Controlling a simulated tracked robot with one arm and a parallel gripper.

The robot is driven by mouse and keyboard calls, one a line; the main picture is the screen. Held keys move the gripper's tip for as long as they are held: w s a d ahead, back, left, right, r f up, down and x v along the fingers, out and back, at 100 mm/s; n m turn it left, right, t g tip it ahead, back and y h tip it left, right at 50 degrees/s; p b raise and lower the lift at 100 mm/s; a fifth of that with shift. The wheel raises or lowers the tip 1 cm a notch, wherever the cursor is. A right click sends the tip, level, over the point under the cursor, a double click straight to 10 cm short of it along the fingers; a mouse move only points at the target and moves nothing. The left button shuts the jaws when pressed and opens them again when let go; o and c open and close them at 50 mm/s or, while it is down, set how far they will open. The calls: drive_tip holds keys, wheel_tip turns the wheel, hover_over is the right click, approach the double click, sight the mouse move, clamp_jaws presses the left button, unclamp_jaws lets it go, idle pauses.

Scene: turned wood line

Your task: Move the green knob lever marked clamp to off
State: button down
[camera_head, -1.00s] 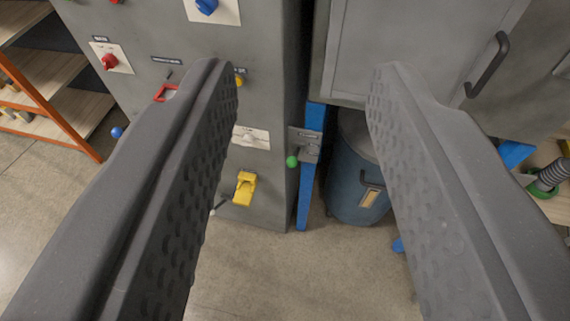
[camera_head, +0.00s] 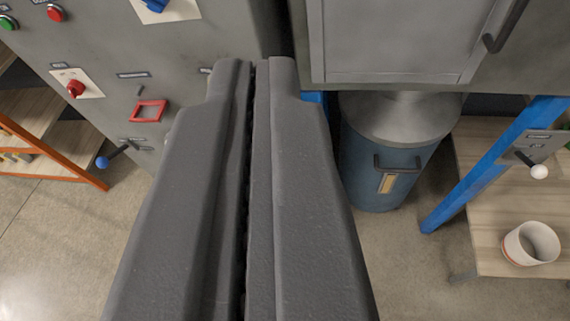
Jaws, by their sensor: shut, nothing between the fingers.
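My gripper (camera_head: 262,68) is shut and empty, its two dark fingers pressed together in the middle of the view, pointing at the area between the grey cabinet and the blue bin. The green knob lever is not visible now; the fingers cover the place where its blue post stands. Only a small piece of that blue post (camera_head: 314,98) shows beside the right finger. The lever's setting cannot be told from this view.
The grey cabinet (camera_head: 190,45) bears a red switch (camera_head: 75,88), a red frame (camera_head: 149,110) and a blue-knobbed lever (camera_head: 103,161). A blue bin (camera_head: 385,160) stands right of the fingers. Another blue post (camera_head: 480,180) carries a white-knobbed lever (camera_head: 538,171) above a white pot (camera_head: 531,244).

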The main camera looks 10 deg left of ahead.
drive_tip(key=w+d+f+m+b, duration=0.1)
drive_tip(key=w+f, duration=0.5)
drive_tip(key=f, duration=0.8)
drive_tip(key=w+d+f+m+g+b, duration=0.1)
drive_tip(key=w+f+m, duration=0.4)
drive_tip(key=f, duration=0.9)
drive_tip(key=w+d+f+m+b, duration=0.2)
drive_tip(key=w+f+m+b, duration=0.2)
drive_tip(key=f, duration=1)
drive_tip(key=w, duration=0.2)
drive_tip(key=shift+w+d+f, duration=0.3)
drive_tip(key=shift+w+d, duration=0.1)
drive_tip(key=shift+w, duration=0.1)
drive_tip(key=w+a+f+b, duration=0.3)
drive_tip(key=w+f+b, duration=0.1)
drive_tip(key=w, duration=0.5)
drive_tip(key=shift+w+a+f, duration=0.15)
drive_tip(key=shift+f, duration=0.75)
